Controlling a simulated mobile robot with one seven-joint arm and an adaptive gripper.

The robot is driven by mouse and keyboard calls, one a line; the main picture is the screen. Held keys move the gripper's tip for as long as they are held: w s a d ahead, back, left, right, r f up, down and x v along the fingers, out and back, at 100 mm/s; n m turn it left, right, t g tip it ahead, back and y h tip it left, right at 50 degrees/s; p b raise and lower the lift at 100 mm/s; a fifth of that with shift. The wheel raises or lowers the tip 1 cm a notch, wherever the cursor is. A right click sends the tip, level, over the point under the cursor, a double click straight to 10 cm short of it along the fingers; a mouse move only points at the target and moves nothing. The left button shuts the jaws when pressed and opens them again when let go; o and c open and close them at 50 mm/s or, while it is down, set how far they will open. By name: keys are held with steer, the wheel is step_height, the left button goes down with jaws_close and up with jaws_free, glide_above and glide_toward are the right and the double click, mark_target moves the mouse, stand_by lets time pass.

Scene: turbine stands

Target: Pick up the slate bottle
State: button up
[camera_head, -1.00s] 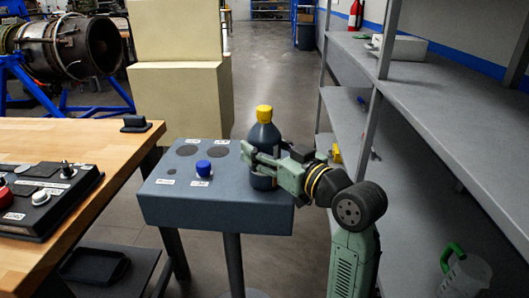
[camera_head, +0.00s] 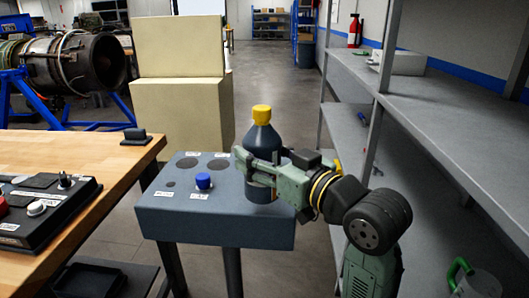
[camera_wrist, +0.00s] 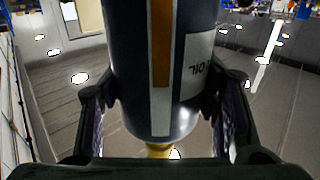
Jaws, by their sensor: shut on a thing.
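The slate bottle (camera_head: 262,139) is dark, with a yellow cap, and stands upright at the right side of the blue-grey stand top. My gripper (camera_head: 262,170) reaches in from the right and is shut around its body. In the wrist view the bottle (camera_wrist: 155,65) fills the middle between both fingers, upside down, with a white label, an orange stripe and the yellow cap at the bottom. I cannot tell whether its base is clear of the stand.
The stand (camera_head: 215,226) also bears a blue-capped thing (camera_head: 203,181) and dark round marks. A wooden bench (camera_head: 100,190) with a control box (camera_head: 45,210) is at the left. Grey shelves (camera_head: 450,110) stand close on the right, beside my arm.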

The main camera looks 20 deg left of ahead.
steer(key=s+d+r+b, duration=0.1)
steer(key=s+d+b, duration=0.1)
steer(key=s+b, duration=0.5)
steer(key=shift+s+d, duration=0.3)
steer(key=shift+s, duration=1.45)
steer(key=o, duration=0.9)
steer(key=shift+w, duration=0.1)
steer(key=c, duration=1.1)
